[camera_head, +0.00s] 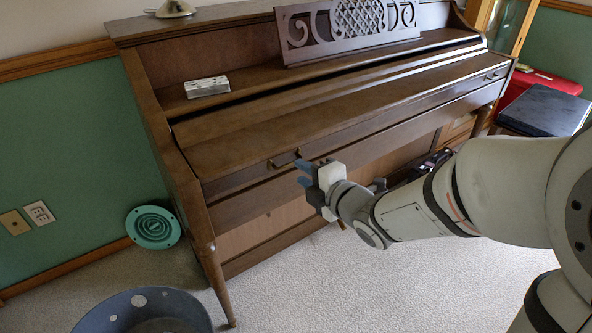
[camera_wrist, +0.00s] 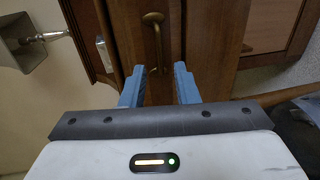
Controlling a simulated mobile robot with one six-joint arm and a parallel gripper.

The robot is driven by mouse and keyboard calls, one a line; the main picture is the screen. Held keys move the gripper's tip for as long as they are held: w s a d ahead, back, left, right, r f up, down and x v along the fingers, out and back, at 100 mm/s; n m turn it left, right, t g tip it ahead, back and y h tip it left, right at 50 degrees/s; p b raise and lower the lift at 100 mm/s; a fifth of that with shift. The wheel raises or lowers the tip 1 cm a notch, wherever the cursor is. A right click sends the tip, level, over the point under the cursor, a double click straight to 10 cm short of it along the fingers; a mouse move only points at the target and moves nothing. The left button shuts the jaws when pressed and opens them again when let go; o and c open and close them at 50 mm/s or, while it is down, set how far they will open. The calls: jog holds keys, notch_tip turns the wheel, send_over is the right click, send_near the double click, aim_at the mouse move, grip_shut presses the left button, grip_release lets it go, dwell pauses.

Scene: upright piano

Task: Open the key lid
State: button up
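The brown wooden key lid (camera_head: 250,128) of the upright piano lies closed over the keys. A brass handle (camera_head: 284,159) sits on its front edge, left of the middle; it shows upright in the wrist view (camera_wrist: 153,38). A second small handle (camera_head: 490,77) is near the right end. My gripper (camera_head: 303,174) is just in front of the piano, close to the left handle. Its blue fingers (camera_wrist: 158,76) are apart with nothing held. In the wrist view the handle lies ahead, lined up with the gap; whether a fingertip touches it I cannot tell.
A dark-topped stool (camera_head: 545,109) stands at the right. A blue-grey basket (camera_head: 145,312) and green round object (camera_head: 152,228) are on the left floor.

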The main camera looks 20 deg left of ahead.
aim_at(293, 167)
jog(key=b+x, duration=0.1)
jog(key=x, duration=0.4)
jog(key=shift+w, duration=0.1)
grip_shut()
jog(key=shift+d+f, duration=0.1)
jog(key=shift+d, duration=0.05)
dwell(0.3)
